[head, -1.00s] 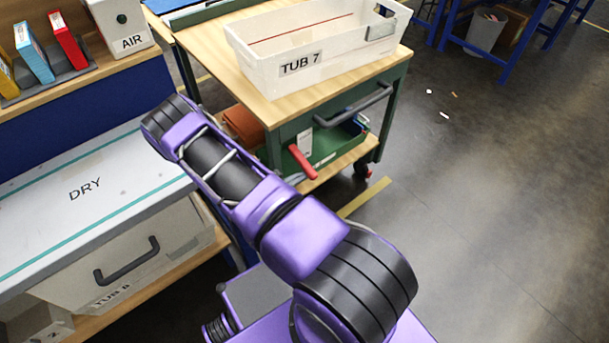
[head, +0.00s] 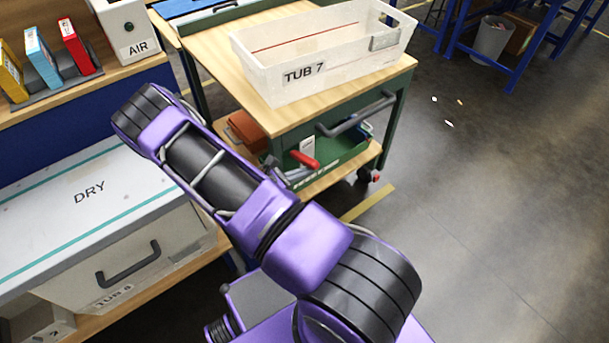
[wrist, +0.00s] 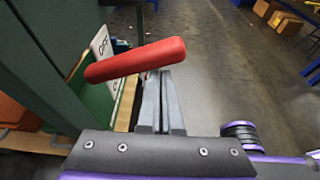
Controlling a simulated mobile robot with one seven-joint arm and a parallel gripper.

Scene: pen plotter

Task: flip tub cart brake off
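The tub cart (head: 345,150) is green with a wooden top and stands right of the bench. Its red brake lever (head: 303,160) sticks out from the near side by a white label (head: 307,146), angled slightly down to the right. In the wrist view the red lever (wrist: 135,60) crosses the picture, with a partly hidden white label (wrist: 102,43) behind it. My gripper (wrist: 158,76) has its two grey fingers close together, with nothing seen between them. The fingertips are at the lever's underside; the lever hides their ends. In the head view the fingers (head: 287,176) show just below the lever.
A white tub marked TUB 7 (head: 315,75) stands on the cart. The cart's dark push handle (head: 355,115) juts out above the lever. The DRY bench (head: 75,205) is at left. Open floor (head: 490,210) lies to the right.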

